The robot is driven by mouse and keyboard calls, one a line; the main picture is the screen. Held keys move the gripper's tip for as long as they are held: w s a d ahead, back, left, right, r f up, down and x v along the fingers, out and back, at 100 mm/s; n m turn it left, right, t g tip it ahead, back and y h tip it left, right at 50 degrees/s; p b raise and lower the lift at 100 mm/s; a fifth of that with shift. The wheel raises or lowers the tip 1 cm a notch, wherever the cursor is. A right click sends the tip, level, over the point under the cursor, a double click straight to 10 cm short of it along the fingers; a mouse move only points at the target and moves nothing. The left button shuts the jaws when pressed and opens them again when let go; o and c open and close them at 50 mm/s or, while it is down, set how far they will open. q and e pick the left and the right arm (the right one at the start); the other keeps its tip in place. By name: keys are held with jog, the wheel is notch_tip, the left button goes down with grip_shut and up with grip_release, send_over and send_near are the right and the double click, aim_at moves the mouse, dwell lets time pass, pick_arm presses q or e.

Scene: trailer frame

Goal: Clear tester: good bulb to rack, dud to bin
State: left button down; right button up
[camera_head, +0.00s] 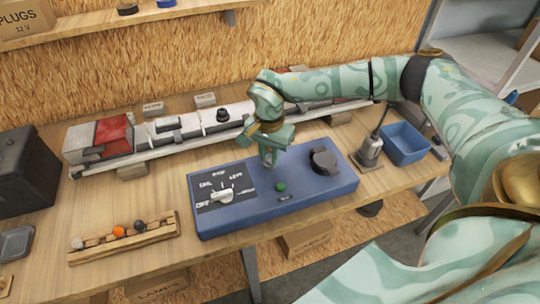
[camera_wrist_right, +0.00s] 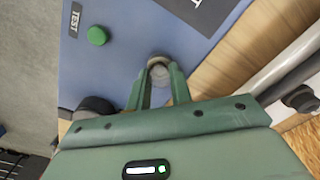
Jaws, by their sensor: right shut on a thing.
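The blue tester box (camera_head: 310,200) lies on the bench with a white dial knob (camera_head: 222,195) and a green button (camera_head: 281,187). My right gripper (camera_head: 268,163) is over the tester's back middle, fingers pointing down. In the wrist view its fingertips (camera_wrist_right: 157,75) are closed around a small pale round bulb (camera_wrist_right: 158,72), at or just above the tester's top; I cannot tell if it is seated. The wooden rack (camera_head: 130,253) at the front left holds several small bulbs, one orange. The small blue bin (camera_head: 405,145) stands right of the tester. My left gripper is out of view.
A black round part (camera_head: 324,160) sits on the tester's right end. A grey stand with a thin rod (camera_head: 370,150) is between tester and bin. A long red and white light bar (camera_head: 190,130) lies behind. A black box (camera_head: 25,170) is at the left.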

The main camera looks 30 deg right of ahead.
jog(key=shift+n, duration=0.3)
jog(key=shift+r+n+p, duration=0.1)
jog(key=shift+n+p, duration=0.45)
jog(key=shift+n, duration=0.15)
jog(key=shift+n+p, duration=0.35)
jog(key=shift+n, duration=0.75)
